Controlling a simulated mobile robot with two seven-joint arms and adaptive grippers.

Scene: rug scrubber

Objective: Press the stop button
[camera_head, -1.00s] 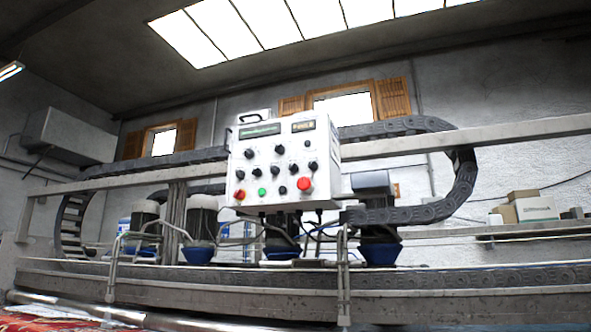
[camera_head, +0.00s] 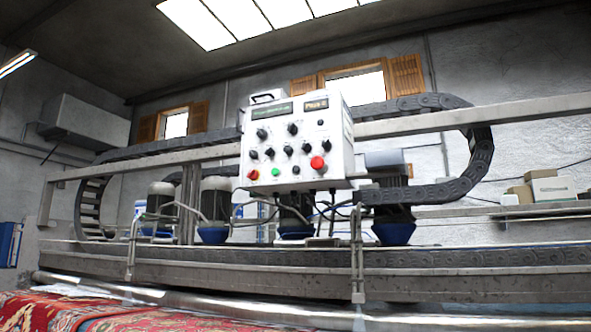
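A white control box (camera_head: 297,142) stands in the middle of the head view, mounted on the machine. Its front has several black knobs, two displays at the top and a row of buttons. A large red mushroom button (camera_head: 317,163) sits at the lower right of the panel. A smaller red control (camera_head: 253,174) is at the lower left, beside a green button (camera_head: 275,172). I cannot read which one is labelled stop. Neither of my grippers shows in this view.
A long metal beam (camera_head: 470,262) and a shiny roller (camera_head: 160,297) run across in front of the box. A red patterned rug (camera_head: 75,313) lies at the lower left. Motors with blue bases (camera_head: 213,234) and a black cable chain (camera_head: 455,190) surround the box.

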